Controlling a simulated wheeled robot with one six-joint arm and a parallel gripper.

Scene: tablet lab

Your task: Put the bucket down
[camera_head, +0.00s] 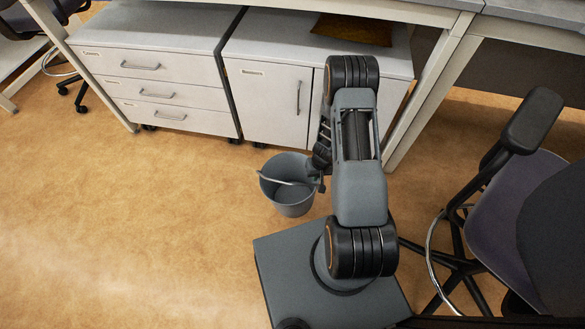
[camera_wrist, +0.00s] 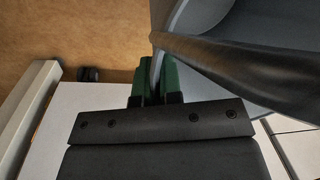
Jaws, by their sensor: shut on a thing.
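A grey bucket (camera_head: 290,200) with a handle across its open top is in the middle of the head view, in front of the white cabinets. My gripper (camera_head: 323,172) is at the bucket's right side, partly hidden by my arm. In the wrist view the green fingertips (camera_wrist: 156,80) are shut on the rim of the bucket (camera_wrist: 185,22), and the dark handle (camera_wrist: 235,75) crosses close to the camera. The bucket looks about upright. I cannot tell whether its base touches the floor.
The brown floor (camera_head: 150,240) to the left is clear. A white drawer cabinet (camera_head: 160,68) and a door cabinet (camera_head: 262,100) stand under the desk behind the bucket. An office chair (camera_head: 490,205) stands to the right of my arm. Another chair (camera_head: 62,15) is at the far left.

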